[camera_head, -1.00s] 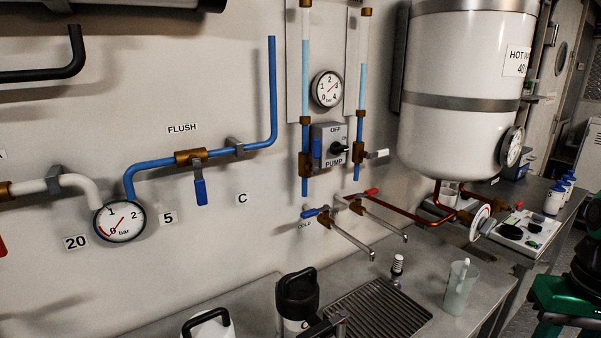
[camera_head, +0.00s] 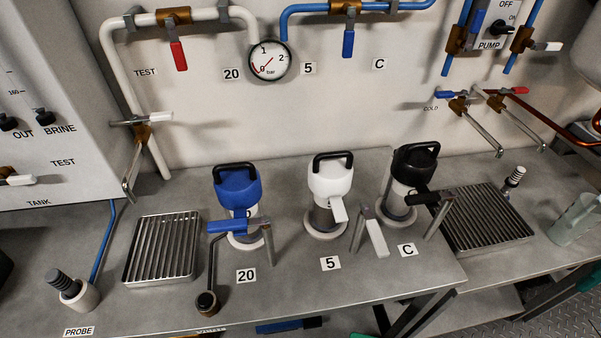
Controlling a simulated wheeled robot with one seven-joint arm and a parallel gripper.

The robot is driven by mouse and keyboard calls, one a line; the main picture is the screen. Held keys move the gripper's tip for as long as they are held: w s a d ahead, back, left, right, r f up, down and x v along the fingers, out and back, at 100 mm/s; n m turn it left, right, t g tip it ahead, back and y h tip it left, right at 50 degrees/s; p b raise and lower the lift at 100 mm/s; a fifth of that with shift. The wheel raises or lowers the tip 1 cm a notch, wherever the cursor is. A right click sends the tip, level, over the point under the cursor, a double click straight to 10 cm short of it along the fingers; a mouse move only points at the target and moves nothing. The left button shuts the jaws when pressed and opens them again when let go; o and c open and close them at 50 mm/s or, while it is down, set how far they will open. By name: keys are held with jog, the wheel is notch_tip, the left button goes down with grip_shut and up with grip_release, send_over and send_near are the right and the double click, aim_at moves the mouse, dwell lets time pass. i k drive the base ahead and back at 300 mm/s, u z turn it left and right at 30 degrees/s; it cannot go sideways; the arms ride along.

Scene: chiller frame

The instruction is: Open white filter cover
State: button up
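The white filter cover (camera_head: 330,182), with a black loop handle on top, sits on the filter housing (camera_head: 323,222) in the middle of the bench, above the label 5. It looks closed on the housing. A white tab (camera_head: 338,208) juts from its front. A grey stand with a white lever (camera_head: 376,238) is just right of this housing; the lever points down toward the front. My gripper is not in view.
A blue-covered filter (camera_head: 235,188) with a blue lever stands left, at label 20. A black-covered filter (camera_head: 413,168) stands right, at label C. Slatted drain trays (camera_head: 161,250) flank the row. Pipes and a gauge (camera_head: 269,61) are on the wall behind.

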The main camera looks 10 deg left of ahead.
aim_at(331, 174)
jog(key=u, duration=0.5)
jog(key=k, duration=0.95)
jog(key=u, duration=0.25)
jog(key=i, duration=1)
jog(key=k, duration=0.35)
jog(key=u, duration=0.05)
